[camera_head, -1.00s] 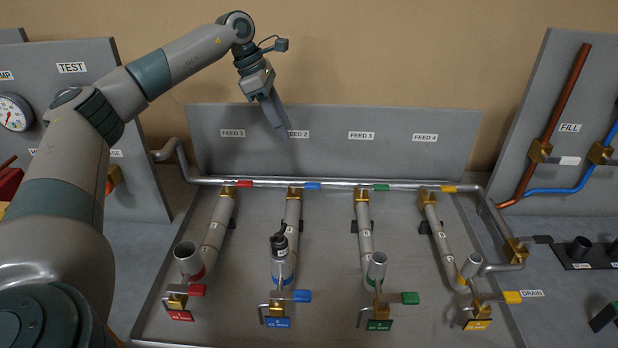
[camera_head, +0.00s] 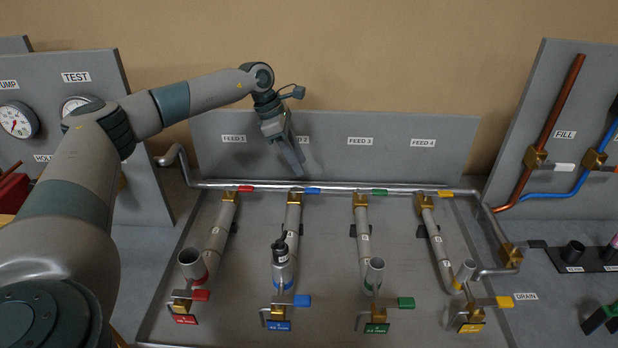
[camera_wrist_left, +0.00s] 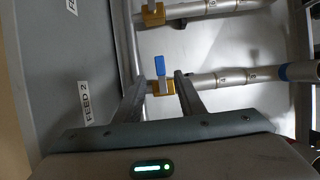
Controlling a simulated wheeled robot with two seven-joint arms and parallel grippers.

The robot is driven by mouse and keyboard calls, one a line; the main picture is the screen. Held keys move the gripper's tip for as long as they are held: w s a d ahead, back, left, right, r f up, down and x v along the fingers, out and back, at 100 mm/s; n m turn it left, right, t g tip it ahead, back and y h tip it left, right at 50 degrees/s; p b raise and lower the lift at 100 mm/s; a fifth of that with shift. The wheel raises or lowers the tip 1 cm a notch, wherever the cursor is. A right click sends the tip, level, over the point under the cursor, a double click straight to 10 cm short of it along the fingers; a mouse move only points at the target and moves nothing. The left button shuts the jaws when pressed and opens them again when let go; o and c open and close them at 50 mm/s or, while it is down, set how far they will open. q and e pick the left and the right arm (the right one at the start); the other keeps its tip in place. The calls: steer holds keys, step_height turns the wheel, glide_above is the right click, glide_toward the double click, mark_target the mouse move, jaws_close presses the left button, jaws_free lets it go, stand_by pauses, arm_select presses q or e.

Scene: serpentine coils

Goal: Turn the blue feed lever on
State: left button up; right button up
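The blue feed lever (camera_head: 312,191) is on the brass valve (camera_head: 294,197) at the top of the FEED 2 pipe. Its blue handle points right, along the header pipe and crosswise to the feed pipe. My left gripper (camera_head: 298,172) is just above and behind this valve, pointing down. In the left wrist view its two fingers (camera_wrist_left: 158,80) are apart and empty, and the blue lever (camera_wrist_left: 160,76) shows in the gap between them. I cannot tell how far below the fingertips it lies. My right gripper is not in view.
A red lever (camera_head: 245,188) and a green lever (camera_head: 379,192) flank it on the same header pipe (camera_head: 335,186). The FEED label panel (camera_head: 390,125) rises close behind. A black-topped fitting (camera_head: 280,252) stands on the blue coil's lower end, near a lower blue lever (camera_head: 302,300).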

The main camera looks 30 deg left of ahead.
mark_target(313, 189)
arm_select(q)
steer(key=p+x, duration=0.2)
steer(key=x, duration=0.6)
steer(key=shift+w+f, duration=0.1)
steer(key=shift+f, duration=0.05)
jaws_close()
